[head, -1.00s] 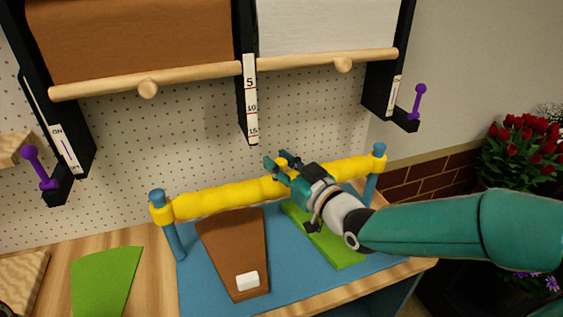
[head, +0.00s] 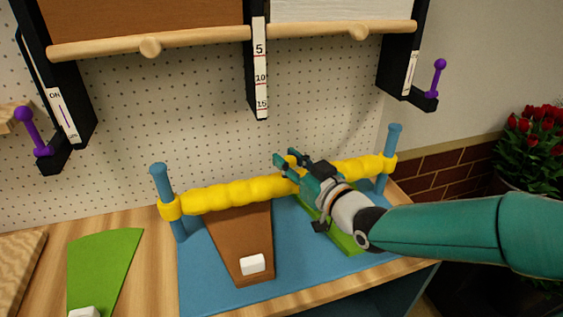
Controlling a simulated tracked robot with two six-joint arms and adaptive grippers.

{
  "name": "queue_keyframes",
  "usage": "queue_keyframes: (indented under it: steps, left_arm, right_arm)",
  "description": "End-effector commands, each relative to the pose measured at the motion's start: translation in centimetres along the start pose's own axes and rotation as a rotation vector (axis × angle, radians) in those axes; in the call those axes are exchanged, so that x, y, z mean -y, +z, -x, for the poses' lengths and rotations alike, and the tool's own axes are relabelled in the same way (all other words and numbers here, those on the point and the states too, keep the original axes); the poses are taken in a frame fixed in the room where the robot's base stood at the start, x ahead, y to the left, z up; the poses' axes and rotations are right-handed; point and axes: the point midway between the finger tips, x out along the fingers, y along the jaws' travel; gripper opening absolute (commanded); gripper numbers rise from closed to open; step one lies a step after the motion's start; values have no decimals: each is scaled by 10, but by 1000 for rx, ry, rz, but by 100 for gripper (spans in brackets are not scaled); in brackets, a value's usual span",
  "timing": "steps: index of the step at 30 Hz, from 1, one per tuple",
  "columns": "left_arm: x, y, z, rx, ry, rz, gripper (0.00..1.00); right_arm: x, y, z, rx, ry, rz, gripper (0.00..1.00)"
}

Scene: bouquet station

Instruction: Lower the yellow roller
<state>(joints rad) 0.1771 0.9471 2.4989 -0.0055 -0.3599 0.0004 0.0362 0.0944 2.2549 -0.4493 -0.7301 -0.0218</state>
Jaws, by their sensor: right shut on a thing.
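The yellow roller (head: 235,194) is a lumpy bar running across two blue posts, with a ring around the left post (head: 161,183) and one around the right post (head: 391,145). It sits partway down the posts, whose tops stick up above it. My right gripper (head: 291,160) is shut on the roller right of its middle; the hand hides that part of the bar. Below the roller are a brown sheet (head: 238,235) with a white block (head: 252,264) on it and a green sheet (head: 348,243), on a blue mat (head: 205,296). My left gripper is not in view.
Behind is a pegboard wall (head: 200,130) with wooden rods (head: 190,40), a numbered scale (head: 260,75) and purple levers on both sides. Another green sheet (head: 103,262) lies on the wooden table at the left. Red flowers (head: 535,135) stand at the right.

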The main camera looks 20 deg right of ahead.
Motion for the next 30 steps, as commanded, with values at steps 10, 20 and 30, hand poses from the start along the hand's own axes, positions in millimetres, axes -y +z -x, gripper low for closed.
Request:
queue_keyframes:
  steps: [10,20,30]
  left_arm:
    - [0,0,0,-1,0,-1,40]
    - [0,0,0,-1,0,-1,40]
    - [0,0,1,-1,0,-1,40]
  right_arm:
    - [-3,-3,2,-5,9,0,34]
    - [-3,-2,2,-3,9,0,54]
    - [-3,-2,27,-2,10,1,54]
